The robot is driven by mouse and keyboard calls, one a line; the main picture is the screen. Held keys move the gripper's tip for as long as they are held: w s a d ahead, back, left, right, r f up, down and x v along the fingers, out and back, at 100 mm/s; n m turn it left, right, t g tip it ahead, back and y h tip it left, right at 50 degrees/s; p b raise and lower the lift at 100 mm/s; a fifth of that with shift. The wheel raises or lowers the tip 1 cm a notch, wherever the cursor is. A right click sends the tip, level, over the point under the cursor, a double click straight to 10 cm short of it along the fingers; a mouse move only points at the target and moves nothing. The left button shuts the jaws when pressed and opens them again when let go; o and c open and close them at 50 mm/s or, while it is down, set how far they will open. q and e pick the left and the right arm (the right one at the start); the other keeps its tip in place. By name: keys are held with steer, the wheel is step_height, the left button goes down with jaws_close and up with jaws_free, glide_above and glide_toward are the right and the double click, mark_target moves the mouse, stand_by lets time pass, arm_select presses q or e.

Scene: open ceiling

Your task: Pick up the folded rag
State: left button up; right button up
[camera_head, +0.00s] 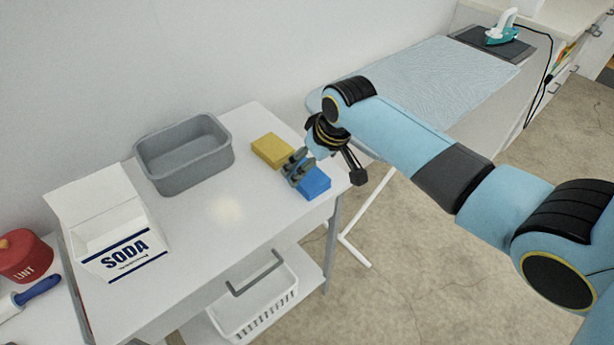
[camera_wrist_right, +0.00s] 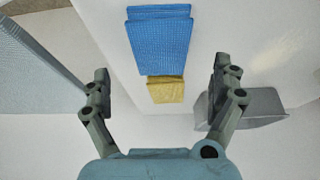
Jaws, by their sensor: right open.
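A blue folded rag (camera_head: 312,182) lies on the right part of the white table, near its right edge. In the right wrist view the rag (camera_wrist_right: 160,40) shows its layered folds near the top middle, ahead of the fingers. My right gripper (camera_head: 298,167) is over the table at the rag and hides part of its left side in the head view. In the right wrist view my right gripper (camera_wrist_right: 160,80) is open, its fingers wide apart with nothing held between them. I cannot tell the exact height above the rag. My left gripper is not in view.
A yellow block or cloth (camera_head: 271,150) lies just left of the rag. A grey bin (camera_head: 186,178) and an open soda box (camera_head: 122,255) stand farther left. A white basket (camera_head: 255,308) sits on the lower shelf. An ironing board (camera_head: 425,75) stands behind to the right.

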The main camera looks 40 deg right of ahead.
mark_target(308, 175)
steer(key=x, duration=0.4)
steer(key=shift+f, duration=0.4)
steer(key=shift+s+f, duration=0.1)
steer(key=shift+f, duration=0.1)
stand_by(0.3)
steer(key=c, duration=1.3)
